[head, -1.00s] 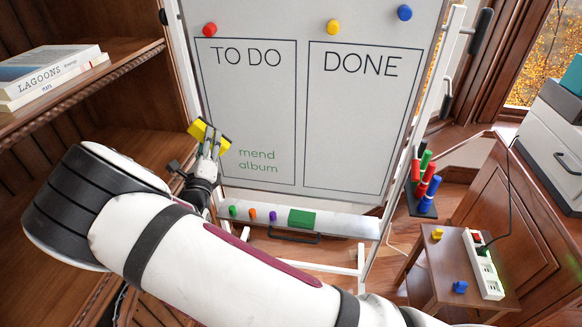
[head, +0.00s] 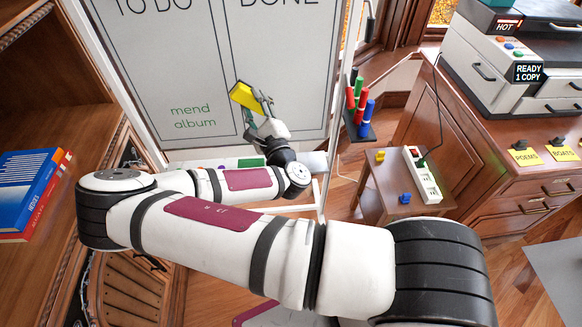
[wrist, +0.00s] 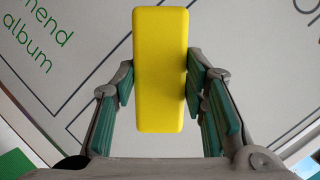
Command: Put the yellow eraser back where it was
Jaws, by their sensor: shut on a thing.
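The yellow eraser (head: 245,95) is held in my gripper (head: 258,112), in front of the lower middle of the whiteboard (head: 285,60). In the wrist view the yellow eraser (wrist: 160,70) stands upright between the green finger pads of my gripper (wrist: 160,88), which are shut on its sides. Whether the eraser touches the board cannot be told. Green writing "mend album" (head: 193,117) is on the board left of the gripper. The board's tray (head: 310,163) runs below, largely hidden by my arm. A green block (head: 250,163) shows on it.
Red, green and blue markers (head: 360,105) stand in a holder right of the board. A small table (head: 385,208) carries a power strip (head: 422,175) and small yellow and blue pieces. A copier (head: 500,70) stands at far right. Books (head: 32,190) lie on the left shelf.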

